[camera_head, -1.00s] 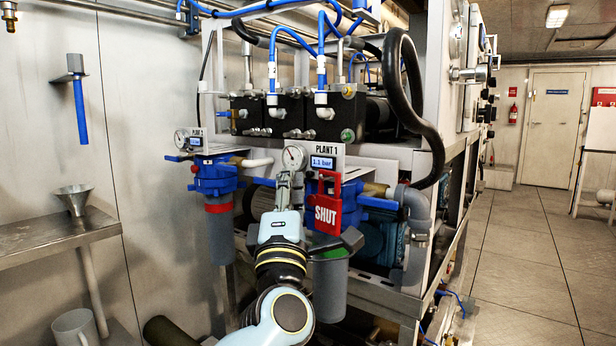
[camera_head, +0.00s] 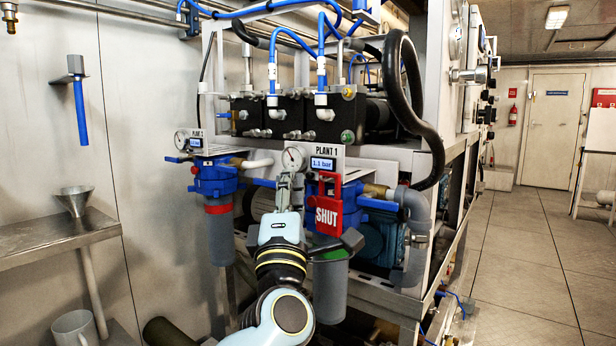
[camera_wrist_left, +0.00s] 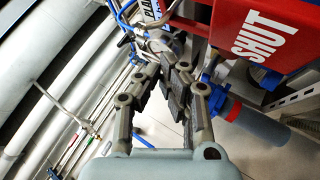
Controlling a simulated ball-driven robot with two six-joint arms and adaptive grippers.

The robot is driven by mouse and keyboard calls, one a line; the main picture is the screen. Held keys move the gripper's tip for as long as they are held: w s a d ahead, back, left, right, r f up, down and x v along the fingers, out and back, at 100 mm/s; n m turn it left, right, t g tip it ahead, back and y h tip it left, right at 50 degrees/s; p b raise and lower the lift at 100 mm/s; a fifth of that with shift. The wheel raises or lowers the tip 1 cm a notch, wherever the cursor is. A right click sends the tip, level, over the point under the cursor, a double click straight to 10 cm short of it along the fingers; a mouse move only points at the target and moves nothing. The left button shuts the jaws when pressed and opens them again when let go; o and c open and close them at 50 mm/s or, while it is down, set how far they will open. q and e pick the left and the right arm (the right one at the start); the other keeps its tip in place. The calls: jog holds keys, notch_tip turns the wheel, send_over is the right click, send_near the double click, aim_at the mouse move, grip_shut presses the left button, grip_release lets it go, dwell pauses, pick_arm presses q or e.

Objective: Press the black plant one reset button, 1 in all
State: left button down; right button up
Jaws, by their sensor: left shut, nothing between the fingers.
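The plant one panel (camera_head: 331,154) is a white plate with a "PLANT 1" label, a round gauge (camera_head: 293,157) and a blue display (camera_head: 323,163) reading 1.1 bar. I cannot make out the black reset button in either view; the gripper covers part of the area below the gauge. My left gripper (camera_head: 291,178) is shut and empty, its fingertips just below the gauge in the head view. In the left wrist view the closed fingers (camera_wrist_left: 173,68) point towards the labelled plate (camera_wrist_left: 150,9) and fittings; contact cannot be told. My right gripper is not in view.
A red "SHUT" tag (camera_head: 328,213) hangs close right of my left gripper and fills the upper right of the wrist view (camera_wrist_left: 262,38). A second filter housing with a gauge (camera_head: 181,140) stands to the left. A steel shelf (camera_head: 40,236) is at far left. Open floor (camera_head: 530,260) lies right.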

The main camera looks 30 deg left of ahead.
pick_arm(q)
jog(key=shift+w, duration=0.1)
dwell(0.3)
jog(key=shift+w, duration=0.35)
jog(key=shift+w, duration=0.45)
dwell(0.6)
jog(key=shift+s, duration=0.9)
jog(key=s+p, duration=0.1)
jog(key=s, duration=0.4)
jog(key=shift+a, duration=0.2)
dwell(0.8)
